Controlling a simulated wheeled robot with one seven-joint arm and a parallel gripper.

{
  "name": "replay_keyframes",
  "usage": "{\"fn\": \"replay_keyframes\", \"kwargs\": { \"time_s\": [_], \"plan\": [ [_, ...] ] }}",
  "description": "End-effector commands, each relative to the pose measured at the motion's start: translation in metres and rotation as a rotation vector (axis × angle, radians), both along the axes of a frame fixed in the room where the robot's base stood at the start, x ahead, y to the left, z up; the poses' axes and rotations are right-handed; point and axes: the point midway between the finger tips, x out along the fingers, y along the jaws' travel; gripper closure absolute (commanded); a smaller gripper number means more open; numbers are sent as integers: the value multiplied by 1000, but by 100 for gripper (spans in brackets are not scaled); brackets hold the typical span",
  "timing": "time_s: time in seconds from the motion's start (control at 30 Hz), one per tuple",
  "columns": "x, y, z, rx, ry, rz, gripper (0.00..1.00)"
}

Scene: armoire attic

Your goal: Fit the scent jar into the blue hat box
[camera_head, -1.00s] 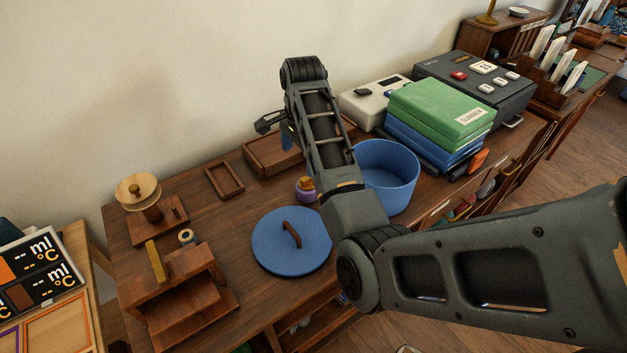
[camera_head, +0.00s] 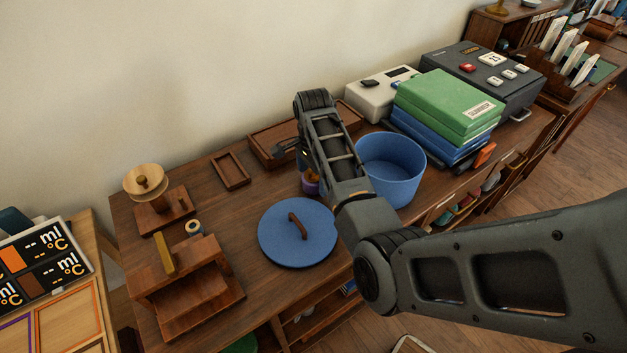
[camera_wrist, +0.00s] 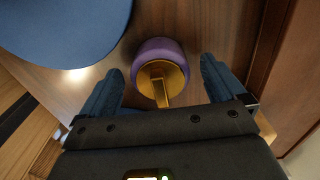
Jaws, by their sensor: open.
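The scent jar (camera_wrist: 160,66) is a small purple jar with a gold top, standing on the dresser top. In the wrist view it lies between the fingers of my gripper (camera_wrist: 160,88), which is open around it, with a gap on both sides. In the head view the jar (camera_head: 310,184) shows partly behind my arm, and my gripper is mostly hidden there. The blue hat box (camera_head: 392,168) stands open to the right of my arm, and its inside looks empty where I can see it. Its round blue lid (camera_head: 297,232) with a brown handle lies flat to the left.
Green and blue box files (camera_head: 447,108) are stacked behind and right of the hat box. A wooden tray (camera_head: 275,145) and a small frame (camera_head: 230,171) lie near the wall. A wooden stand (camera_head: 187,286) is at front left.

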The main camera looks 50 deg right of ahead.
Motion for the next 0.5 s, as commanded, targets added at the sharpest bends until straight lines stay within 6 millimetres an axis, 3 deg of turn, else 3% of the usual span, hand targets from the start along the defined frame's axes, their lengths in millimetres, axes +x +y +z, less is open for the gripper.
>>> {"fn": "replay_keyframes", "kwargs": {
  "time_s": [0.1,0.5],
  "plan": [
    [0,0,0,0,0,0,5],
    [0,0,0,0,0,0,43]
  ]
}}
